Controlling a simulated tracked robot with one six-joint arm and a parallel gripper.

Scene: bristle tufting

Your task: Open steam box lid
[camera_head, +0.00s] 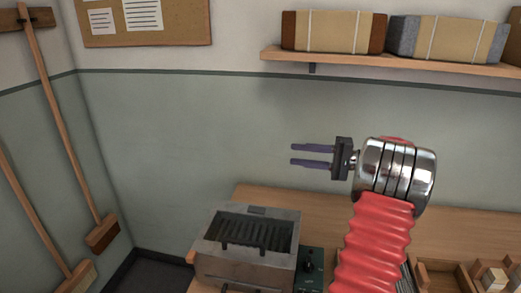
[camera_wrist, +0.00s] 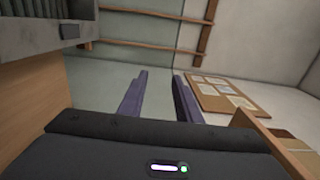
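The steam box (camera_head: 245,268) is a grey metal box on the wooden bench, at the lower middle of the head view. Its top shows a dark slatted area inside a metal frame, with a dark handle-like piece at the front. I cannot tell from this view how the lid sits. A grey slatted part of the box also shows at the upper left of the wrist view (camera_wrist: 30,38). My gripper (camera_head: 312,154) is above and to the right of the box, apart from it. Its two purple fingers, also in the wrist view (camera_wrist: 160,85), are spread with nothing between them.
A control panel (camera_head: 309,266) stands right of the box. Wooden trays (camera_head: 440,276) are on the bench at right. A shelf (camera_head: 400,63) with bundles is on the back wall. The air around my gripper is clear.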

